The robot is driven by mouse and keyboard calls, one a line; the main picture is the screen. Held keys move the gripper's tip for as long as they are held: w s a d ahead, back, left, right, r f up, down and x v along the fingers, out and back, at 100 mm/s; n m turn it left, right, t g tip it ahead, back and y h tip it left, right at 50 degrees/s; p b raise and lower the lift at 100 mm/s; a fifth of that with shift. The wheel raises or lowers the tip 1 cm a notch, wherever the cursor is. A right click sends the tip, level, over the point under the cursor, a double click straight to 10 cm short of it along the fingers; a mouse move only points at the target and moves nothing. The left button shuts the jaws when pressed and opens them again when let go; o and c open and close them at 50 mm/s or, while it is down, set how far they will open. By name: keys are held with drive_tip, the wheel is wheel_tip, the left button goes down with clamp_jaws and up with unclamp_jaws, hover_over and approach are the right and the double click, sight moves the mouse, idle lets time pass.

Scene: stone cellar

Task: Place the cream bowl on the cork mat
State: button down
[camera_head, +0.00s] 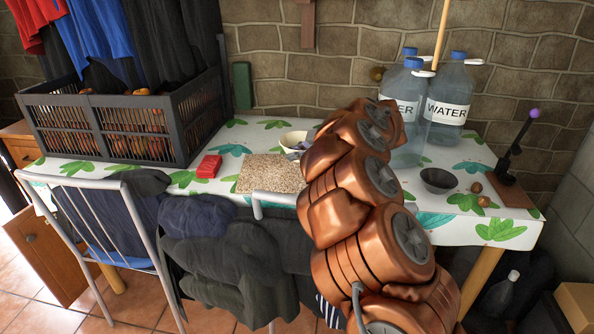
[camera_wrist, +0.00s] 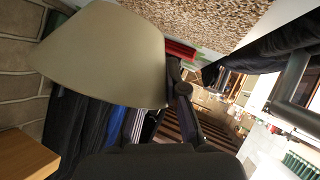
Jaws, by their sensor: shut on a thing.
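The cream bowl (camera_head: 291,138) shows at the far right edge of the cork mat in the head view, partly hidden by my gripper and arm. It looms large in the wrist view (camera_wrist: 105,55). My gripper (camera_head: 297,150) is shut on the bowl's side; its dark finger (camera_wrist: 178,88) shows against the bowl in the wrist view. The speckled cork mat (camera_head: 268,174) lies on the table in front of the bowl, and its surface (camera_wrist: 205,18) shows beyond the bowl in the wrist view. I cannot tell the exact gap between bowl and mat.
A red box (camera_head: 209,166) lies left of the mat on the leaf-patterned tablecloth (camera_head: 230,136). A dark crate (camera_head: 120,125) stands at the left. Water bottles (camera_head: 445,105), a dark bowl (camera_head: 438,181) and walnuts (camera_head: 477,188) are at the right. A chair (camera_head: 150,225) stands in front.

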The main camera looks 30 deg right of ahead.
drive_tip(key=shift+f+b, duration=0.45)
drive_tip(key=shift+f, duration=1.85)
drive_tip(key=c, duration=1.2)
unclamp_jaws()
drive_tip(key=shift+f, duration=0.15)
drive_tip(key=p+v, duration=0.2)
drive_tip(key=v, duration=1)
drive_tip(key=shift+r, duration=0.2)
